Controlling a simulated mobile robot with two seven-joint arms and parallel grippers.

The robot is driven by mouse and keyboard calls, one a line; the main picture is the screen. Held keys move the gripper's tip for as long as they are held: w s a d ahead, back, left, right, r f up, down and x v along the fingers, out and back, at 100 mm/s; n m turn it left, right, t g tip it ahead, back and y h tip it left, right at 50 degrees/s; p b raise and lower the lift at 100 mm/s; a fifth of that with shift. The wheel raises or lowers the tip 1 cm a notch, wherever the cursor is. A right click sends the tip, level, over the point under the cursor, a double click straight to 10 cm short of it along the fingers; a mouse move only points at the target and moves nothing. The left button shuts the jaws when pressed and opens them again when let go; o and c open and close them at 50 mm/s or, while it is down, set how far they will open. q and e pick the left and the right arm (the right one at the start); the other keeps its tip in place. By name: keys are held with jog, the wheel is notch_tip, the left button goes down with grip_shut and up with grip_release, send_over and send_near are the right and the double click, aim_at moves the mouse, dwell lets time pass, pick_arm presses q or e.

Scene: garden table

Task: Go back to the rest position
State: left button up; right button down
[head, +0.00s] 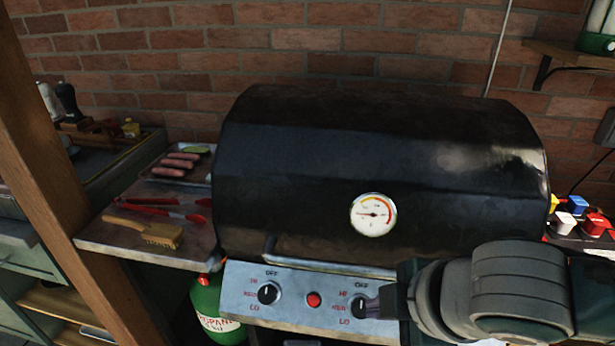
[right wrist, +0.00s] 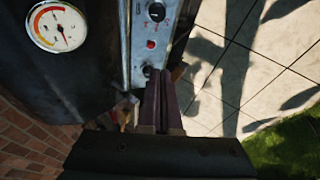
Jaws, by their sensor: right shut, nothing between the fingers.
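My right gripper (head: 372,306) is in front of the grill's control panel (head: 300,300), at the right knob (head: 359,306). Its fingers are shut with nothing between them. In the right wrist view the shut fingers (right wrist: 160,98) point at the panel, close to a knob (right wrist: 148,71); whether they touch it I cannot tell. The black grill (head: 330,160) has its lid down, with a round dial (head: 373,214) on the front. My right forearm covers the lower right of the grill. My left gripper is not in view.
The left side shelf (head: 110,238) holds a brush (head: 150,232), red-handled tools and a tray of sausages (head: 178,163). A wooden post (head: 60,170) stands at the left. A green propane tank (head: 210,310) is below. Bottles (head: 575,205) stand at right. Paving (right wrist: 260,70) beside the grill is open.

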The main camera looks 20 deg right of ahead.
jog(key=s+a+r+m+y, duration=0.1)
jog(key=s+a+r+m, duration=0.3)
jog(key=s+a, duration=0.2)
jog(key=s+d+r+m+g, duration=0.3)
jog(key=s+d+r+m, duration=0.15)
jog(key=s+m, duration=0.4)
notch_tip(320, 180, up, 31)
jog(key=a+n+p, duration=0.1)
jog(key=p, duration=3)
jog(key=shift+r+h, duration=0.15)
jog(key=shift+h, duration=0.25)
